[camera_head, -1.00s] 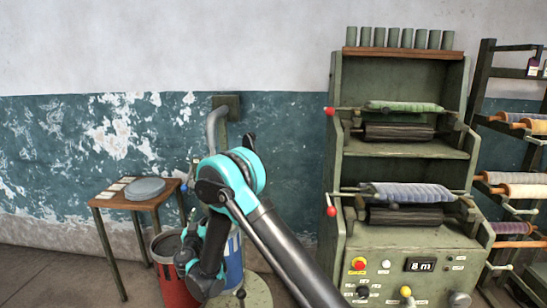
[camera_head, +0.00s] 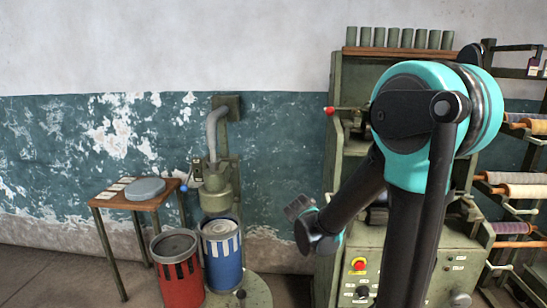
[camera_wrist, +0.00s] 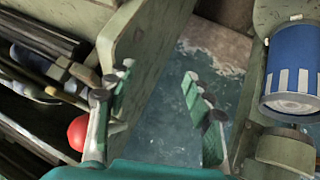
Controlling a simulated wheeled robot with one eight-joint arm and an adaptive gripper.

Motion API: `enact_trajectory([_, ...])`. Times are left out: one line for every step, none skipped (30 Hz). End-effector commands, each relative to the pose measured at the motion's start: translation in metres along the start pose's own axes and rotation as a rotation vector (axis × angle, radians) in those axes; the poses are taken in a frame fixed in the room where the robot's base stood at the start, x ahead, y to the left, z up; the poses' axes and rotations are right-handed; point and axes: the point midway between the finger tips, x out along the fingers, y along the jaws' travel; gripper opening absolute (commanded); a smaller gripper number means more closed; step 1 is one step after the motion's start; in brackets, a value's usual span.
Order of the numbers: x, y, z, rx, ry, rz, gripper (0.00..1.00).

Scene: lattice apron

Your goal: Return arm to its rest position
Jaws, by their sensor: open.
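My arm (camera_head: 415,190) rises in front of the green machine at the right of the head view, with its teal elbow high and its forearm bent down to the left. My gripper (camera_wrist: 158,78) shows in the wrist view with its two fingers apart and nothing between them. In the head view the end of my arm hangs near the left edge of the machine, right of the blue can; the fingers are too small there to tell apart. My arm hides much of the machine's rollers and panel.
The green machine (camera_head: 340,95) has red-knobbed levers; one red knob (camera_wrist: 77,134) is close beside my gripper in the wrist view. A blue can (camera_head: 223,262) and red can (camera_head: 179,280) stand left.

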Motion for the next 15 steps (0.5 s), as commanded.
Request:
enact_trajectory([-0.006,0.017,0.019,0.003,-0.044,-0.012,0.52])
enact_trajectory([-0.009,0.024,0.030,0.001,-0.070,-0.025,0.52])
enact_trajectory([-0.014,0.033,0.045,0.000,-0.105,-0.044,0.52])
enact_trajectory([-0.018,0.039,0.057,-0.001,-0.130,-0.059,0.52])
enact_trajectory([-0.022,0.044,0.068,-0.003,-0.153,-0.075,0.52])
enact_trajectory([-0.028,0.050,0.083,-0.005,-0.182,-0.099,0.52])
enact_trajectory([-0.032,0.053,0.095,-0.006,-0.202,-0.118,0.52])
enact_trajectory([-0.037,0.056,0.107,-0.007,-0.222,-0.137,0.52])
enact_trajectory([-0.043,0.060,0.121,-0.007,-0.246,-0.163,0.52])
enact_trajectory([-0.048,0.061,0.131,-0.007,-0.261,-0.184,0.52])
enact_trajectory([-0.052,0.062,0.141,-0.008,-0.274,-0.204,0.52])
enact_trajectory([-0.057,0.063,0.153,-0.007,-0.291,-0.231,0.52])
enact_trajectory([-0.061,0.063,0.161,-0.008,-0.301,-0.249,0.52])
enact_trajectory([-0.065,0.062,0.168,-0.009,-0.309,-0.266,0.52])
enact_trajectory([-0.069,0.062,0.177,-0.010,-0.317,-0.287,0.52])
